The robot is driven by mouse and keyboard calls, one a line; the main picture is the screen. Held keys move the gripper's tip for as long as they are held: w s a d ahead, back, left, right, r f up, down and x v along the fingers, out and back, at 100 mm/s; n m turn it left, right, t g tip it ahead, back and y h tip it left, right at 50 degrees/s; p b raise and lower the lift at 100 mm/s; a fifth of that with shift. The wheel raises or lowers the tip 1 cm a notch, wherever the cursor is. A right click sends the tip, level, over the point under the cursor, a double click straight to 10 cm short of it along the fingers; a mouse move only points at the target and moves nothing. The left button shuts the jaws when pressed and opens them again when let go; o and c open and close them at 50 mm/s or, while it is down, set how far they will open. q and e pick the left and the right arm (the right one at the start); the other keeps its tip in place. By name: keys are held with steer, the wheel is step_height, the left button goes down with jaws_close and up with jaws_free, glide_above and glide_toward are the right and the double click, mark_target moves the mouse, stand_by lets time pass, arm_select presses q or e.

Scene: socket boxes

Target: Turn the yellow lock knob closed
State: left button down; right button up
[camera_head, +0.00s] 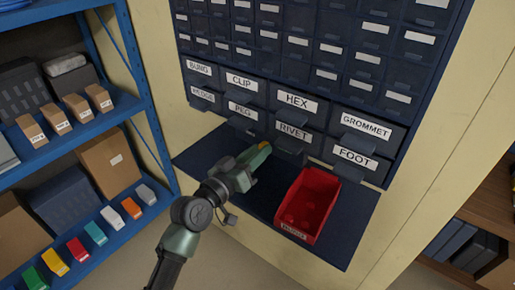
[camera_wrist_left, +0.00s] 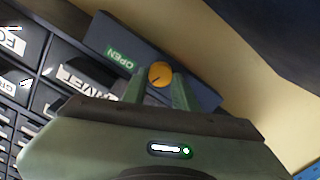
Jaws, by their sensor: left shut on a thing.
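The yellow lock knob (camera_wrist_left: 160,74) shows in the left wrist view on a dark panel (camera_wrist_left: 205,92), beside a green OPEN label (camera_wrist_left: 119,58). A thin dark mark crosses the knob's face. My left gripper (camera_wrist_left: 158,88) is shut on the knob, with one finger on each side of it. In the head view my left gripper (camera_head: 256,158) reaches to the dark ledge below the labelled drawers, and a bit of the yellow knob (camera_head: 265,145) shows at its fingertips. My gripper hides most of the panel there. My right gripper is not in view.
A red bin (camera_head: 331,205) stands on the dark ledge (camera_head: 345,245) right of my left gripper. Labelled drawers such as RIVET (camera_head: 293,132) and PEG (camera_head: 241,110) sit just above. A blue shelf (camera_head: 140,100) with boxes stands at the left.

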arm_select(q)
steer(key=shift+a+f+n+p, duration=0.15)
steer(key=shift+n+p, duration=1.3)
steer(key=shift+n, duration=2.7)
steer(key=shift+d+f+n+p, duration=0.1)
steer(key=shift+n+p, duration=1.35)
steer(key=shift+n, duration=2.7)
steer(key=c, duration=1.1)
jaws_free()
steer(key=shift+a, duration=0.1)
